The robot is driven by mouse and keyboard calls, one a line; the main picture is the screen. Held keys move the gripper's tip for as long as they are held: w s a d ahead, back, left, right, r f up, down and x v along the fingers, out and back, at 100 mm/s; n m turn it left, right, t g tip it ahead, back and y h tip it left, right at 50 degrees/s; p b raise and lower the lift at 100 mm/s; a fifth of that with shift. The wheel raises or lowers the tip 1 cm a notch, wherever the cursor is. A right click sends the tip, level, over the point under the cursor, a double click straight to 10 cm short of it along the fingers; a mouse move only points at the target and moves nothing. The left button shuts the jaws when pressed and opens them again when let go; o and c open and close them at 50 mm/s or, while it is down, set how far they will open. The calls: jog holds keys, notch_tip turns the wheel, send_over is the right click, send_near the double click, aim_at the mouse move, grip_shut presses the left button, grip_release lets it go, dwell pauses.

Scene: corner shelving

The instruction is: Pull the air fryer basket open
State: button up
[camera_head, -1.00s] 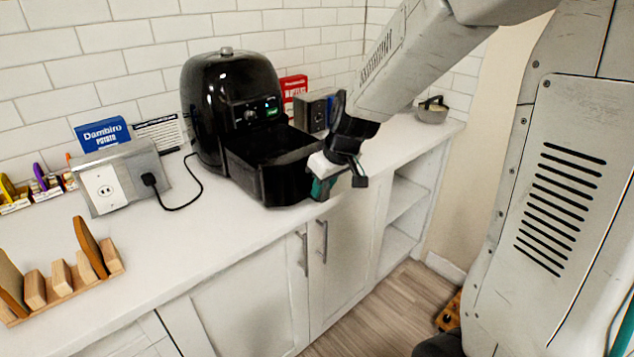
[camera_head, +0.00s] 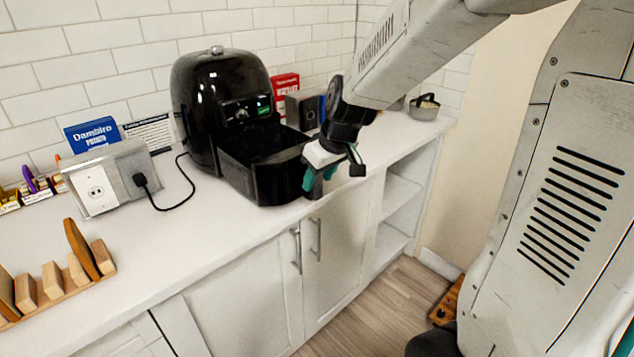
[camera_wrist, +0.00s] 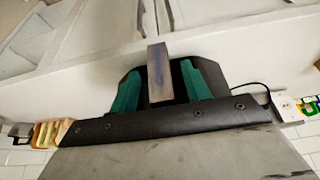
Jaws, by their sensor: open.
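The black air fryer (camera_head: 225,90) stands on the counter against the tiled wall. Its basket (camera_head: 285,178) is pulled out well in front of the body, with its open top showing. My gripper (camera_head: 330,178) is at the basket's front right, with teal fingers spread apart. In the wrist view, my gripper's green fingers (camera_wrist: 163,88) are apart, with a narrow grey-brown bar (camera_wrist: 160,72), apparently the basket handle, between them. Gaps show on both sides of the bar. The handle is hidden behind my gripper in the head view.
A wall outlet box (camera_head: 105,180) with the fryer's plug and cord stands left of it. A wooden rack (camera_head: 60,280) is at the front left. Boxes (camera_head: 287,90) and a grey pot (camera_head: 425,107) stand to the right. Cabinet handles (camera_head: 315,237) project below the counter.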

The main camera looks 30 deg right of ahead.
jog(key=v, duration=0.5)
jog(key=shift+r, duration=0.15)
jog(key=s+a+r+m+g, duration=0.1)
jog(key=s+a, duration=0.1)
jog(key=s, duration=1)
jog(key=s+a+r+m+g+h, duration=0.1)
jog(key=s+a+r+m+g, duration=0.1)
jog(key=s, duration=1)
jog(key=shift+s+a, duration=0.25)
jog(key=shift+s, duration=0.05)
